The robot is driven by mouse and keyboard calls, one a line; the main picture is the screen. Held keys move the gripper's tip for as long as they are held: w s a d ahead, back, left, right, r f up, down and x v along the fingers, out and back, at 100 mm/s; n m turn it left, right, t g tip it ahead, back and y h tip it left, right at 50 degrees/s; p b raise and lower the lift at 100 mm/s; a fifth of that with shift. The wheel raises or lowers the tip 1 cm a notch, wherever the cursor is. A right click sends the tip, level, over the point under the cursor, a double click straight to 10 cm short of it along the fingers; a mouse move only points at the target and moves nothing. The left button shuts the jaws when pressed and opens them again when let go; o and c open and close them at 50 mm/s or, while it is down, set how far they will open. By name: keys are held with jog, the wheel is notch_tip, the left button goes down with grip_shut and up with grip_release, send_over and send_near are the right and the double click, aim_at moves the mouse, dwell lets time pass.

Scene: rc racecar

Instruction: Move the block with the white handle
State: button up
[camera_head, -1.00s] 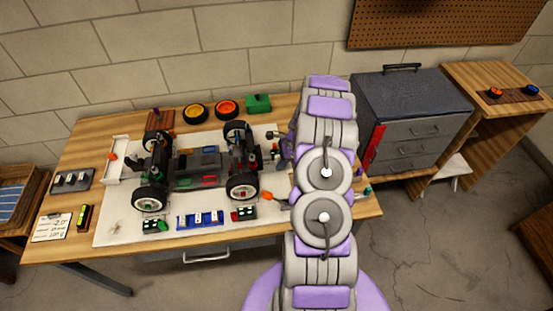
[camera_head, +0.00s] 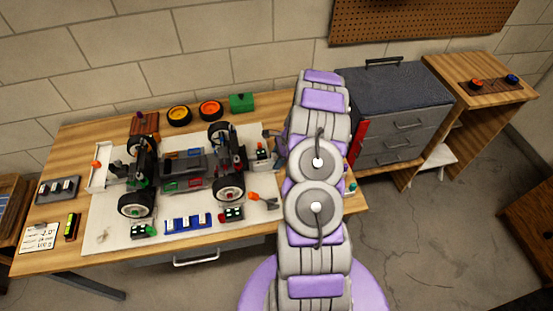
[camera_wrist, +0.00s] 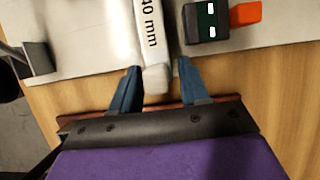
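In the wrist view, a white handle (camera_wrist: 153,50) marked "40 mm" lies between my gripper's two blue-grey fingers. The block it belongs to is out of that frame. My arm hides much of the table's right end there, and I cannot tell which piece in the head view is the white handle.
A dark green block with an orange end (camera_wrist: 208,20) lies right of the handle in the wrist view. A grey drawer cabinet (camera_head: 393,105) stands to the right. Wheels and a green box (camera_head: 242,102) are at the back.

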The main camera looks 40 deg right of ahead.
jog(key=shift+o, duration=1)
jog(key=shift+d, duration=0.15)
jog(key=p+v, duration=0.3)
jog(key=v, duration=1.4)
jog(key=shift+d, duration=0.25)
